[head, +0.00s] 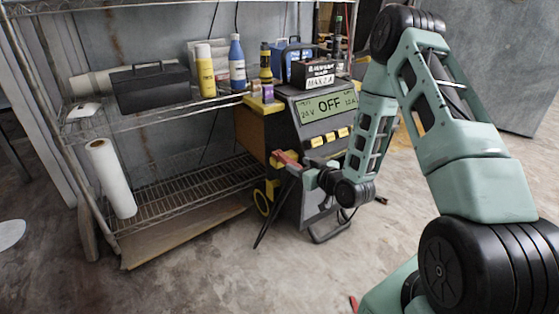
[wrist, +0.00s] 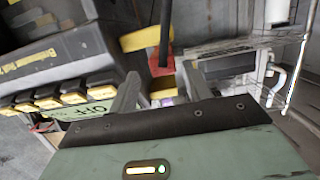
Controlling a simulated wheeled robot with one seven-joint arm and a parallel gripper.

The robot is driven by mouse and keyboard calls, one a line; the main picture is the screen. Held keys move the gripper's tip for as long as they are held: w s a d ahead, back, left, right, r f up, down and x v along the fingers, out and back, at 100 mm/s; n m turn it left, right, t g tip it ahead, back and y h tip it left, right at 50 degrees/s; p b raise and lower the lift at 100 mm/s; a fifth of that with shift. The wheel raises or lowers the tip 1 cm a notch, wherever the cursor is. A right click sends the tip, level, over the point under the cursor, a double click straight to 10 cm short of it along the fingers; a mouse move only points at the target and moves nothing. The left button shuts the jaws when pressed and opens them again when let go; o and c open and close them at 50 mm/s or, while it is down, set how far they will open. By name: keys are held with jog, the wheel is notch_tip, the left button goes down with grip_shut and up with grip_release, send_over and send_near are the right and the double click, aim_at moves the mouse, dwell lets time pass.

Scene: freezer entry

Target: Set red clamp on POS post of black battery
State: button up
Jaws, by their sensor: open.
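A red clamp (head: 287,158) shows at the left front side of the charger, right by my gripper (head: 297,170). In the wrist view a red piece, seemingly this clamp (wrist: 163,70), lies beyond and between my two spread fingers (wrist: 163,97); no contact is visible. My gripper is open and sideways, in front of the charger. A small black battery (head: 320,79) with a white label stands on top of the charger. I cannot make out its posts or which is POS.
A blue item (head: 298,62) and several bottles stand near the battery. A wire shelf (head: 190,190) is at left, holding a black case (head: 150,90) and a white roll (head: 110,178). Floor in front is mostly clear.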

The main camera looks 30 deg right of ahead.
aim_at(288, 161)
jog(key=w+b, duration=0.1)
jog(key=w, duration=0.2)
jog(key=w+f+b, duration=0.1)
jog(key=w, duration=0.1)
jog(key=shift+a+f+b, duration=0.1)
jog(key=shift+a+b, duration=0.2)
jog(key=shift+a, duration=0.1)
grip_shut()
